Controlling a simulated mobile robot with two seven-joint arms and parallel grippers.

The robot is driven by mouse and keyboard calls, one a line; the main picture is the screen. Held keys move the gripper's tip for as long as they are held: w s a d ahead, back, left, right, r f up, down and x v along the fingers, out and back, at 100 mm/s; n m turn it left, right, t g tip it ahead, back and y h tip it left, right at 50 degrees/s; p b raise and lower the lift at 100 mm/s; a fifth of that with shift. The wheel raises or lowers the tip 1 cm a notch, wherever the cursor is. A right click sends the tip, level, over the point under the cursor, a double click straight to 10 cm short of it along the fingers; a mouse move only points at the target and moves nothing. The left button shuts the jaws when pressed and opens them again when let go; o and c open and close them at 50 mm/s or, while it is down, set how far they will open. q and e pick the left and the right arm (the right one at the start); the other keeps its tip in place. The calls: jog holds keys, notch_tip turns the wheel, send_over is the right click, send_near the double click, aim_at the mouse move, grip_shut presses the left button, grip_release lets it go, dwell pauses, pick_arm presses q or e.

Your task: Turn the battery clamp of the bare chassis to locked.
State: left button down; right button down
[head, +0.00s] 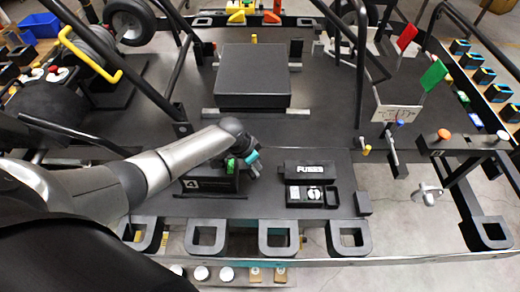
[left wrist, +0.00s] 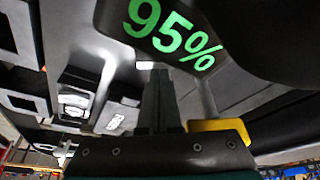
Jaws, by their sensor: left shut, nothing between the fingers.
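The bare chassis (head: 330,210) is a wide dark plate in front of me. A black battery box (head: 205,186) marked 4 stands on its near left part, partly behind my left arm. In the left wrist view a black face with green "95%" digits (left wrist: 172,32) is close above the fingers. My left gripper (head: 256,172) is at the right end of the battery box, shut and empty; its fingers also show in the left wrist view (left wrist: 157,100). A yellow piece (left wrist: 218,126) is beside the fingers there. I cannot make out the clamp's position. My right gripper is not in view.
A black fuse box (head: 310,195) with its lid (head: 308,169) is right of the gripper. A large black box (head: 253,76) stands further back. Black frame tubes (head: 361,70) rise around the chassis. Red and green flags (head: 434,74) stand at the right.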

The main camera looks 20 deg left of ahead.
pick_arm(q)
jog(key=shift+s+a, duration=0.2)
jog(key=shift+s, duration=0.15)
jog(key=shift+s+a+m, duration=0.25)
jog(key=shift+m, duration=0.45)
jog(key=shift+a, duration=0.1)
jog(key=shift+s, duration=0.1)
